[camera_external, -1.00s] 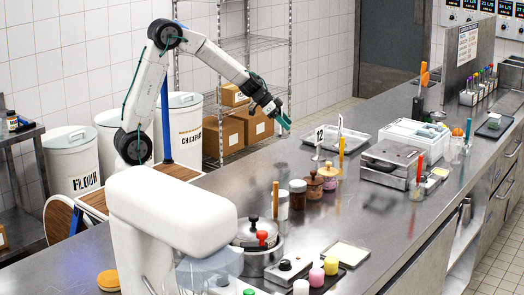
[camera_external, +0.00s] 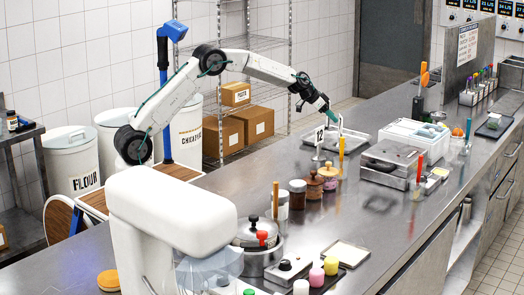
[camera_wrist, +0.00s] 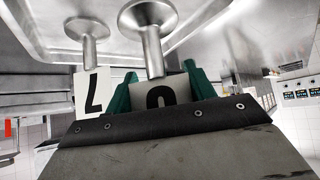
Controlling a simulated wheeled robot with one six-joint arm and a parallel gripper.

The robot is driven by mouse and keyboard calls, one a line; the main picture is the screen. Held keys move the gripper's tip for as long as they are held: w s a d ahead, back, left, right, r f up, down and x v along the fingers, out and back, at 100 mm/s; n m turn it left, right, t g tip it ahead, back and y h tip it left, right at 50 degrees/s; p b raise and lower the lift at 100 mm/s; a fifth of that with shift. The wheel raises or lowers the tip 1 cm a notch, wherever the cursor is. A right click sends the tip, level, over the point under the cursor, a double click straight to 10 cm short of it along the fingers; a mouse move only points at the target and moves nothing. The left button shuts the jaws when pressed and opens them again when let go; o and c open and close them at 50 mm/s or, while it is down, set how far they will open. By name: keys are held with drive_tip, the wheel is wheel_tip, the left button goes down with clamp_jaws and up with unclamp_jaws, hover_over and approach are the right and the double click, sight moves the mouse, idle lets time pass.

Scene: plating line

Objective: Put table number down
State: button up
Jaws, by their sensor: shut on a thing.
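Two table numbers, white cards on metal stands, are close together on the counter. My gripper (camera_external: 328,115) is at the farther table number (camera_external: 340,124). In the wrist view my green fingers (camera_wrist: 160,90) are shut on a card (camera_wrist: 170,84) with a partly hidden dark figure. Its post runs to a round base (camera_wrist: 146,14). The other card (camera_wrist: 88,92) shows a 7-like figure, left of my fingers and apart from them. I cannot tell whether the held stand's base touches the counter.
An orange-handled tool (camera_external: 341,150) and spice jars (camera_external: 314,185) are in front. A white container box (camera_external: 414,139) and a metal appliance (camera_external: 388,160) are to the right.

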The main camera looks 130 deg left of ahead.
drive_tip(key=shift+s+x, duration=0.1)
drive_tip(key=shift+x, duration=1.1)
drive_tip(key=shift+s+x, duration=0.15)
drive_tip(key=shift+x, duration=1.05)
drive_tip(key=shift+f, duration=0.25)
drive_tip(key=o, duration=1.1)
